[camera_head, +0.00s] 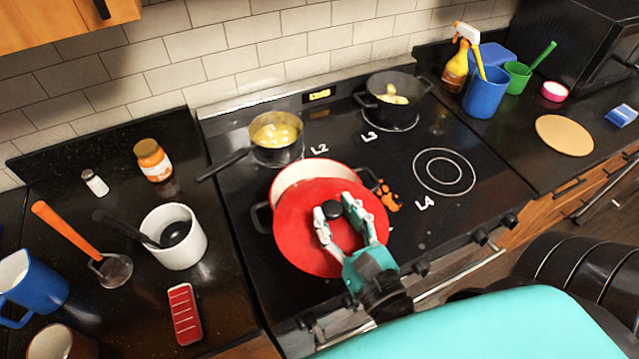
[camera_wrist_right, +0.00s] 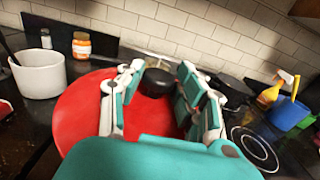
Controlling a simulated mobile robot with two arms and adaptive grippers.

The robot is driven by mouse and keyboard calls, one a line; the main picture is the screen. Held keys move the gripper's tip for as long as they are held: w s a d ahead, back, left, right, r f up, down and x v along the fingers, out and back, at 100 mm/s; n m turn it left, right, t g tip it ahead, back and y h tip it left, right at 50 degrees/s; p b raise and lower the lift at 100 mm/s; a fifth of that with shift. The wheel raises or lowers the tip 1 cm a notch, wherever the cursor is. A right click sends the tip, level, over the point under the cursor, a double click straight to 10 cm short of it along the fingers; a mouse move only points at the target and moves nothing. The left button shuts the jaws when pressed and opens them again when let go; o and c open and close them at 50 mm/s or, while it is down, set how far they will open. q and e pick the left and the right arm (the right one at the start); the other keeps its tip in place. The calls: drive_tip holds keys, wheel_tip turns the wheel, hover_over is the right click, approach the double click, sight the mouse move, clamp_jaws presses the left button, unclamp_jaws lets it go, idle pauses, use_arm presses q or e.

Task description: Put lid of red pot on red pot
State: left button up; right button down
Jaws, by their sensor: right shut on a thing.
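The red lid (camera_head: 298,231) is held over the front part of the red pot, covering much of its opening. The red pot (camera_head: 283,187) stands on the front left of the stove; its back rim and pale inside show behind the lid, and black handles show at its sides. My right gripper (camera_head: 343,208) is shut on the lid's black knob (camera_head: 332,208). The lid (camera_wrist_right: 85,117) and its knob (camera_wrist_right: 156,82) also show between the fingers in the right wrist view. I cannot tell whether the lid touches the pot. My left gripper is not in view.
A saucepan (camera_head: 276,131) and a black pot (camera_head: 392,97) stand on the back burners. Orange bits (camera_head: 389,196) lie right of the red pot. A white pot (camera_head: 174,237) and a red tray (camera_head: 184,313) are on the left counter. The front right burner (camera_head: 444,172) is empty.

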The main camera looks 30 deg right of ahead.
sight(321, 185)
drive_tip(key=shift+w+d, duration=0.15)
drive_tip(key=shift+w, duration=0.45)
drive_tip(key=shift+w+d, duration=0.15)
drive_tip(key=shift+w, duration=0.45)
drive_tip(key=w+p, duration=0.1)
drive_tip(key=w, duration=0.1)
drive_tip(key=w+d+p, duration=0.1)
drive_tip(key=w, duration=0.1)
drive_tip(key=shift+w, duration=0.3)
drive_tip(key=w, duration=0.1)
drive_tip(key=p, duration=0.1)
drive_tip(key=w, duration=0.1)
drive_tip(key=shift+w+d+f, duration=0.35)
drive_tip(key=shift+d+f, duration=0.05)
drive_tip(key=shift+w+d+p, duration=0.15)
drive_tip(key=shift+w+p, duration=0.2)
drive_tip(key=shift+w, duration=0.05)
wheel_tip(321, 185, down, 3)
drive_tip(key=shift+f+b, duration=0.1)
drive_tip(key=shift+b, duration=0.3)
drive_tip(key=shift+f, duration=0.25)
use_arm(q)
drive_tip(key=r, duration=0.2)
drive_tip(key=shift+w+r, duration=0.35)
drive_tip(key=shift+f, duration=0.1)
use_arm(e)
drive_tip(key=shift+f, duration=0.1)
